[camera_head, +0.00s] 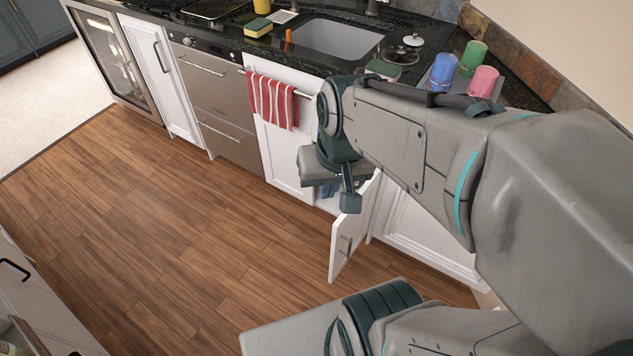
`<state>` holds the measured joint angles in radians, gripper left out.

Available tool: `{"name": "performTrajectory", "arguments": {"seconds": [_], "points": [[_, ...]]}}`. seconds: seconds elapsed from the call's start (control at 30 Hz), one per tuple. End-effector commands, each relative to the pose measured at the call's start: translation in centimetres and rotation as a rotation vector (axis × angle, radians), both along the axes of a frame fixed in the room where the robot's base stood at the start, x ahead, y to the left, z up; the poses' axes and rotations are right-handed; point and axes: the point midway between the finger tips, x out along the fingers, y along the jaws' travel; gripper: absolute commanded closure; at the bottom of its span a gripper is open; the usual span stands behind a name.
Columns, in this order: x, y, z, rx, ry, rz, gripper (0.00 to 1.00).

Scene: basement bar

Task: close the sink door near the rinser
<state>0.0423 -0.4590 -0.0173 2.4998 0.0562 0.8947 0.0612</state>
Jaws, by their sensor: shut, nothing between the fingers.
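The white sink door (345,255) stands open below the counter, swung out from the cabinet front, with a metal handle near its lower part. My gripper (350,202) is shut and empty, at the upper edge of this door; I cannot tell whether it touches it. My arm crosses in front of the cabinet and hides part of the opening and of the door's hinge side. The sink (340,40) is set in the dark counter above. Blue, green and pink cups (442,72) stand on the counter to its right; I cannot make out the rinser itself.
A red striped towel (272,100) hangs on a bar of the white door left of the opening. Steel drawers (208,75) are further left. The wooden floor (150,220) in front is clear. Another cabinet (40,300) stands at the lower left.

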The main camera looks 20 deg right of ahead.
Motion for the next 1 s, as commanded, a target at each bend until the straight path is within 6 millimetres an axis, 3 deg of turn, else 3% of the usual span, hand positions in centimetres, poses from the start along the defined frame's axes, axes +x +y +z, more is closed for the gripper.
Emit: {"name": "performTrajectory", "arguments": {"seconds": [0.03,0.37,0.6,0.8,1.0], "points": [[0.1,-0.8,-2.8,0.046,0.032,-0.094,1.0],[2.2,-5.6,-16.9,0.514,0.249,-0.959,1.0],[3.6,-11.9,-26.1,0.87,0.342,-1.606,1.0],[3.5,-16.8,-31.0,1.09,0.365,-1.973,1.0],[3.4,-18.8,-32.7,1.179,0.365,-2.108,1.0]]}}
